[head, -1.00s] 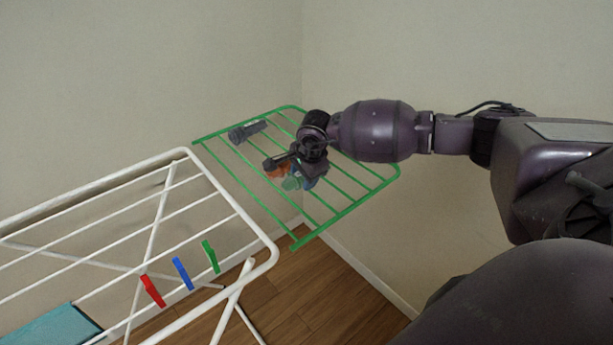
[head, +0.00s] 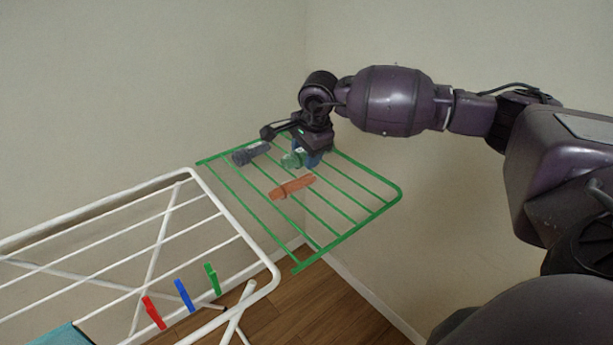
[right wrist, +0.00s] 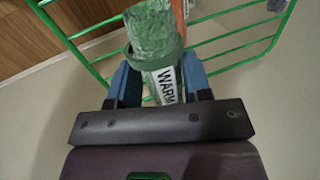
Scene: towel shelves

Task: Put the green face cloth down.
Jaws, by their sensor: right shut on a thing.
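The green face cloth (head: 291,160) is a rolled, pale green bundle over the green rack, between an orange-brown roll (head: 292,187) and a dark grey roll (head: 251,153). My right gripper (head: 306,157) is shut on it from the right. In the right wrist view the cloth (right wrist: 154,32) sits between the blue fingers of my right gripper (right wrist: 162,75), with a white band marked "WARM". I cannot tell whether the cloth touches the rack bars. My left gripper is not in view.
The green wire rack (head: 352,233) has bare bars at its right and near side. A white drying rack (head: 232,220) stands to its left, with red (head: 153,313), blue (head: 185,295) and green (head: 212,279) pegs and a teal cloth (head: 62,337). Walls close in the corner behind.

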